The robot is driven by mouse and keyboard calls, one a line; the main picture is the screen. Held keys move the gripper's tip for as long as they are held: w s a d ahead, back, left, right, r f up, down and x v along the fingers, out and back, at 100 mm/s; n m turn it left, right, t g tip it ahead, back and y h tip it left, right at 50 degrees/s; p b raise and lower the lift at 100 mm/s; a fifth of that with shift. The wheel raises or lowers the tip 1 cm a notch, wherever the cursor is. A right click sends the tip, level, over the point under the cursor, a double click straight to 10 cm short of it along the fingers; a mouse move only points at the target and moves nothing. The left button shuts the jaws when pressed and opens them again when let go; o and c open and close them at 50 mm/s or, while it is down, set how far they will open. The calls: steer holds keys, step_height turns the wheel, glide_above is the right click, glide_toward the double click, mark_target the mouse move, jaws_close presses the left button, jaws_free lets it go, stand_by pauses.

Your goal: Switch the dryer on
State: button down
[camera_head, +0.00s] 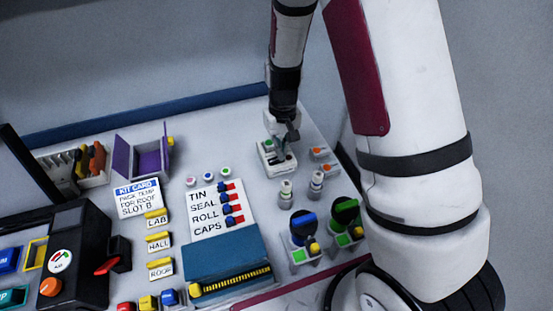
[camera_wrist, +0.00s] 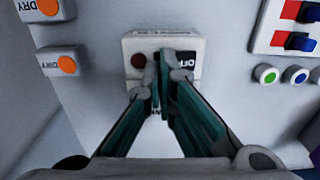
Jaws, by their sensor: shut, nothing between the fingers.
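A white switch box (camera_head: 283,166) stands at the back right of the table. In the wrist view the box (camera_wrist: 130,47) has a dark red round lamp (camera_wrist: 138,61) and a black plate marked OFF (camera_wrist: 184,60). My gripper (camera_head: 291,137) is right over this box. In the wrist view the closed fingers (camera_wrist: 160,62) are in front of the middle of the box, between lamp and OFF plate, and hide the part behind them. I cannot tell whether they touch it. Nothing is held.
Two white blocks marked DRY with orange dots (camera_wrist: 66,64) lie beside the box. A label board with red and blue sliders (camera_head: 205,218) lies to the left.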

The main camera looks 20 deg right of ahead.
steer(key=shift+f+b, duration=0.55)
steer(key=shift+f, duration=0.25)
stand_by(0.4)
steer(key=shift+r, duration=0.15)
steer(key=shift+r+p, duration=2.7)
steer(key=shift+r, duration=0.7)
